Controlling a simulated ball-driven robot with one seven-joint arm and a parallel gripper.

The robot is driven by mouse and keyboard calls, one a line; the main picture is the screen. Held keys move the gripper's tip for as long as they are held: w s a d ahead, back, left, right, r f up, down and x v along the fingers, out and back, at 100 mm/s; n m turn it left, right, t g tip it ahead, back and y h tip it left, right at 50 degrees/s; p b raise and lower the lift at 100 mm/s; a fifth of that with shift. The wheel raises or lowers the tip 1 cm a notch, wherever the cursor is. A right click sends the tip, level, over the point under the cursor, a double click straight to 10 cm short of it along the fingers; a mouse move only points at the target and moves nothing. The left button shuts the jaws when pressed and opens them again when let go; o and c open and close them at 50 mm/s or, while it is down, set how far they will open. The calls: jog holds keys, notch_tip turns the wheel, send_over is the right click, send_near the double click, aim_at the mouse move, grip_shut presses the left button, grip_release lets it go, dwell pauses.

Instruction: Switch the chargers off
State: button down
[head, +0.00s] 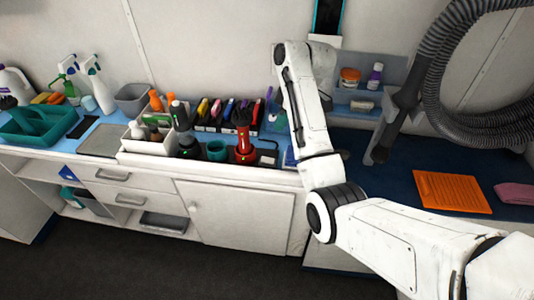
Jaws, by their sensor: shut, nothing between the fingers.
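A dark grey clipper (181,118) stands upright on a black base (188,152) on the counter, left of centre. A red and black clipper (243,133) stands upright on a second black base (243,158) to its right. These bases look like the chargers; I cannot make out their switches or whether they are on. A small dark item lies right of the red clipper, too small to tell. My arm rises on the right of the clippers and bends at the top near the wall. My gripper is not visible; the far end of my arm is hidden behind its own links.
A teal cup (216,151) stands between the clippers. A white caddy (146,146) is to the left, and a row of coloured cases (222,114) stands behind. A small shelf (357,97) holds jars. An orange mat (453,192) lies at right below a ribbed hose (440,60).

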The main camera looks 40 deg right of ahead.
aim_at(270, 161)
jog(key=x, duration=1.4)
jog(key=shift+s+d+f, duration=0.1)
jog(key=shift+s+d, duration=0.1)
jog(key=shift+s, duration=0.1)
jog(key=shift+w+a+f+g+h, duration=0.15)
jog(key=shift+f+g+h, duration=0.15)
jog(key=shift+f+g, duration=0.1)
jog(key=shift+s, duration=0.2)
jog(key=shift+s+p, duration=0.3)
jog(key=shift+p, duration=0.05)
jog(key=shift+s+d+f, duration=0.1)
jog(key=shift+s+d, duration=0.3)
jog(key=shift+d, duration=0.15)
